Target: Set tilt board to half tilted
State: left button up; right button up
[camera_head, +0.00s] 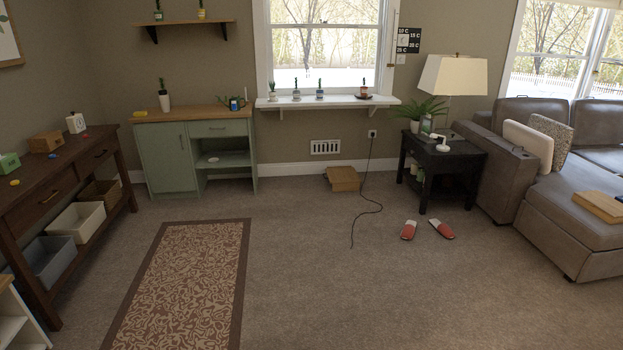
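No thing in view is clearly a tilt board. A low brown box-like object with a flat, seemingly slanted top (343,179) stands on the carpet near the back wall, below the window; it may be the tilt board, but it is too small to tell its angle. A flat light-wood board or tray (597,207) lies on the sofa seat at the right edge. Neither of my grippers is in view.
The carpet in the middle is open. A patterned rug (188,280) lies at left, beside a dark console table (60,190). A green cabinet (165,160) stands behind. A black cable (366,210) and red slippers (409,230) lie before the side table (440,165) and grey sofa (575,235).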

aim_at(336, 174)
jog(key=i+u, duration=0.15)
jog(key=i, duration=5.35)
jog(key=l, duration=0.1)
